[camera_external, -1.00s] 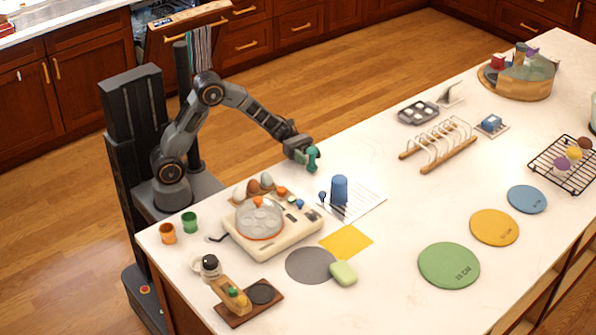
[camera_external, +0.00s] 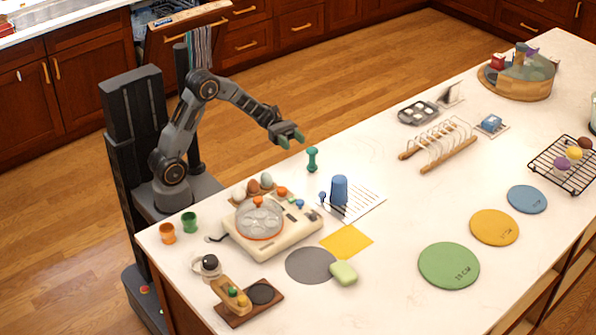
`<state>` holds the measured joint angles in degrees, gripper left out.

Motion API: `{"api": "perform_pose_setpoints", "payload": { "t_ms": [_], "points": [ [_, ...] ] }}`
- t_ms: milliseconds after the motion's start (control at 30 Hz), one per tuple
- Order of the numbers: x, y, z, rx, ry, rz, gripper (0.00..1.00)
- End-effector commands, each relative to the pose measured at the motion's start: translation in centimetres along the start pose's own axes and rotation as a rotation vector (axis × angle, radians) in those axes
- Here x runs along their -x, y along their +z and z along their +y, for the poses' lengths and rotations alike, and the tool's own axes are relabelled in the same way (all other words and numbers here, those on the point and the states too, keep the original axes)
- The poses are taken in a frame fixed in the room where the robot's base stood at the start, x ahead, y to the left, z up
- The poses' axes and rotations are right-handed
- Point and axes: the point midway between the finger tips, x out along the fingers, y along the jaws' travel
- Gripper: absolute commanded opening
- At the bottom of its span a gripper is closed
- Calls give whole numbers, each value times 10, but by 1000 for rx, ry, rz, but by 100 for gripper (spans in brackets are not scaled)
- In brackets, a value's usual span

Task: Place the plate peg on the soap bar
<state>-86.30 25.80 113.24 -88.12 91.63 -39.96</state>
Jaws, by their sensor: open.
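A teal peg (camera_external: 312,159), which I take to be the plate peg, stands upright on the white counter near its far edge, behind the blue cup. The pale green soap bar (camera_external: 343,273) lies on the counter, at the right rim of a grey round mat (camera_external: 309,265). Nothing rests on the soap bar. My gripper (camera_external: 291,137) is open and empty, up and to the left of the peg and apart from it.
A cream appliance (camera_external: 273,237) with a clear dome stands left of a blue cup (camera_external: 339,190) on a striped sheet. A yellow square (camera_external: 347,242) lies behind the soap bar. A wooden rack (camera_external: 437,145) is farther right. Counter between rack and round mats is clear.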

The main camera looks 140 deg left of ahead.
Motion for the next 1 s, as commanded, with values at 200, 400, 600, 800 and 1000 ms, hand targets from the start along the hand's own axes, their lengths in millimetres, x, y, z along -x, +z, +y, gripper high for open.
{"api": "perform_pose_setpoints", "payload": {
  "t_ms": [200,400,600,800,1000],
  "points": [
    [0,0,-1,-1,1,0,54],
    [-10,4,-3,0,0,0,54],
    [-46,4,-3,0,-2,0,54],
    [-74,3,-3,0,0,0,54],
    [-86,3,-2,0,3,0,54]
  ]
}}
